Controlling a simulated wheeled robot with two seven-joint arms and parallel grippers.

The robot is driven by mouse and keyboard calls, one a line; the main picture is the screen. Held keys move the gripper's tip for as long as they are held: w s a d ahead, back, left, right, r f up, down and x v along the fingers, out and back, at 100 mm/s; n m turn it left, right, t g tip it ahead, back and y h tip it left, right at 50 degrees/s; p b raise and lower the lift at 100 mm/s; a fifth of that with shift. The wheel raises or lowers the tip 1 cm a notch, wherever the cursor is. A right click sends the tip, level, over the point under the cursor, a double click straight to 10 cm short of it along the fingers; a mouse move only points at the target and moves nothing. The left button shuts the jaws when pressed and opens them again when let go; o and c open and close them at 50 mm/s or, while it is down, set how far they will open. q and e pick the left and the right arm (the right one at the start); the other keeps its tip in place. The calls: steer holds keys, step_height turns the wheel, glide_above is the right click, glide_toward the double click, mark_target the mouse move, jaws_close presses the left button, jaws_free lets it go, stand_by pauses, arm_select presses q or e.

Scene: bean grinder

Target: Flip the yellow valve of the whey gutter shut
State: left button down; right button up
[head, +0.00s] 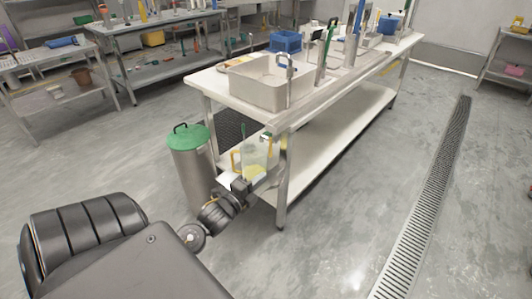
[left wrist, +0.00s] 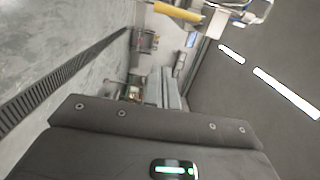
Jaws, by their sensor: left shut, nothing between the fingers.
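The steel gutter runs along the front edge of the white table (head: 335,92) in the head view. Below its near end is a clear container (head: 258,150) with yellow in its lower part and a yellow upright piece (head: 235,161) on its left. A yellow bar (left wrist: 178,13) shows at the top of the left wrist view; I cannot tell whether it is the valve's lever. My left gripper (head: 262,182) is shut and empty beside the container's lower part, near the table's corner leg. Its contact with anything cannot be made out. My right gripper is out of view.
A white tub (head: 262,88) and a blue crate (head: 286,41) sit on the table. Open floor and a drain grate (head: 432,195) lie to the right.

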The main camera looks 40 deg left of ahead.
mark_target(270, 147)
arm_select(q)
steer(key=w+a, duration=0.4)
steer(key=w, duration=0.6)
steer(key=shift+a, duration=0.3)
steer(key=shift+w, duration=0.1)
steer(key=shift+d, duration=0.1)
